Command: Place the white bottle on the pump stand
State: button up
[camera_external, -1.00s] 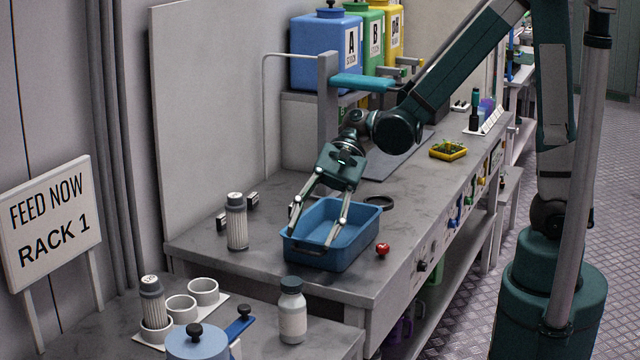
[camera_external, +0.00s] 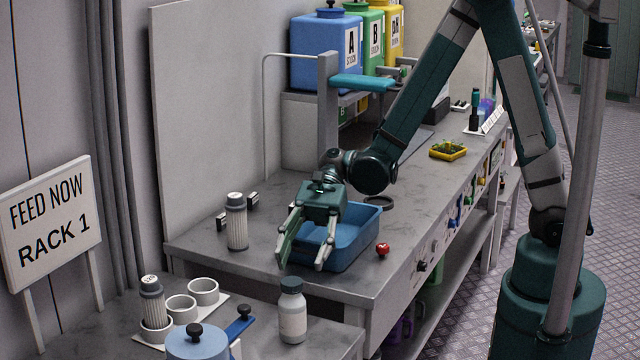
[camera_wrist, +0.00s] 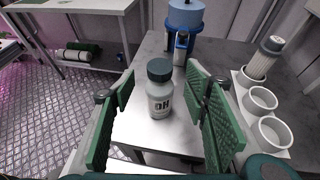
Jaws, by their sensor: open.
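The white bottle (camera_external: 292,317) stands upright on the near bench, with a dark green-grey cap. In the wrist view my gripper (camera_wrist: 160,85) shows green ribbed pads spread wide. A blue-topped device with a dark knob (camera_external: 197,343) stands left of the bottle; I cannot tell whether it is the pump stand.
A blue tub (camera_external: 352,250) sits on the main bench by a red knob-like item (camera_external: 383,249). A ribbed grey cylinder (camera_external: 237,225) stands left of it. A white rack with cups (camera_external: 204,291) holds a similar cylinder (camera_external: 152,299). Bench around the bottle is mostly clear.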

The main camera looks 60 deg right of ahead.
aim_at(293, 278)
jog(key=shift+x, duration=1.25)
jog(key=shift+a+f+b, duration=0.1)
jog(key=shift+b, duration=0.2)
jog(key=shift+b+x, duration=0.7)
jog(key=shift+x, duration=1.8)
jog(key=shift+c, duration=0.2)
grip_shut()
